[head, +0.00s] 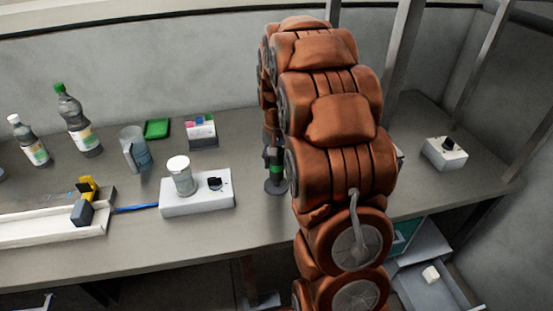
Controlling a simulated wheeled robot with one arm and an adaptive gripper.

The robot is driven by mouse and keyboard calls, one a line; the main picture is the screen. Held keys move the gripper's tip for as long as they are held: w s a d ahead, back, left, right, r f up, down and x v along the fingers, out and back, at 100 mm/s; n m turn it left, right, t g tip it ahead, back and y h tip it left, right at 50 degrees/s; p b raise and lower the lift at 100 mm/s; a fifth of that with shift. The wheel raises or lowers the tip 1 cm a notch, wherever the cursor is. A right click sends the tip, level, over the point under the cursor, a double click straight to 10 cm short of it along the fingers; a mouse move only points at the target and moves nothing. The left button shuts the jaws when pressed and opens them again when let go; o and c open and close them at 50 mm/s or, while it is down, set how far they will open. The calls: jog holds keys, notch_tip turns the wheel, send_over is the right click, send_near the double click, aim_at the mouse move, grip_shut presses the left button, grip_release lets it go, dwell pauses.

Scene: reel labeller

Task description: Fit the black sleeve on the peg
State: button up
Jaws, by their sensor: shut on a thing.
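My gripper (273,178) shows only in part as dark grey pieces with a green band, just left of my orange-brown arm. It points down low over the table, right of a white box. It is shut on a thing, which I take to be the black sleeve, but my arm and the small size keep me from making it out. I cannot tell the peg for certain. A white block (444,157) on the right of the table carries a small black piece on top. The white box (197,197) carries a white-lidded jar (180,176) and a black knob (215,183).
Two bottles (77,122) (29,143), a grey-blue container (135,148), a green tray (157,128) and a small box (202,133) stand at the back left. A white rail fixture (50,226) lies at the front left. Grey posts (402,50) rise behind. An open drawer (425,285) is below right.

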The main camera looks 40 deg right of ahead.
jog(key=shift+f+b, duration=0.55)
jog(key=shift+f, duration=0.8)
jog(key=o, duration=1.3)
jog(key=shift+c, duration=0.2)
notch_tip(320, 180, up, 12)
